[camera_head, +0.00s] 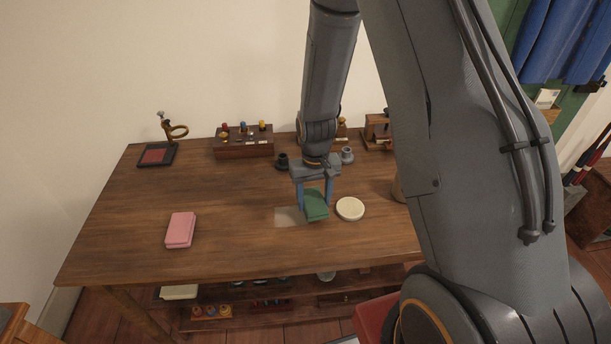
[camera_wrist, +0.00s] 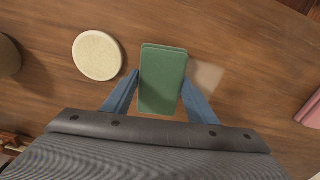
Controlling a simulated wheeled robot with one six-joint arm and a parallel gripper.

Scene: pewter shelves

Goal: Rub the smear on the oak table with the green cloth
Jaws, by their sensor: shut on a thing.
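The green cloth (camera_head: 316,204) is a folded pad between the blue fingers of my gripper (camera_head: 315,199), which is shut on it. In the wrist view the cloth (camera_wrist: 162,80) sits upright in the picture between both fingertips. The smear (camera_head: 289,216) is a pale patch on the oak table (camera_head: 130,229), just left of the cloth in the head view. In the wrist view the smear (camera_wrist: 208,76) shows right of the cloth, partly hidden behind it and a finger. I cannot tell whether the cloth touches the table.
A round cream disc (camera_head: 350,209) lies close to the right of the cloth. A pink block (camera_head: 180,230) lies at the left. A dark tray (camera_head: 157,155), a wooden rack with coloured knobs (camera_head: 244,146) and small cups stand at the back.

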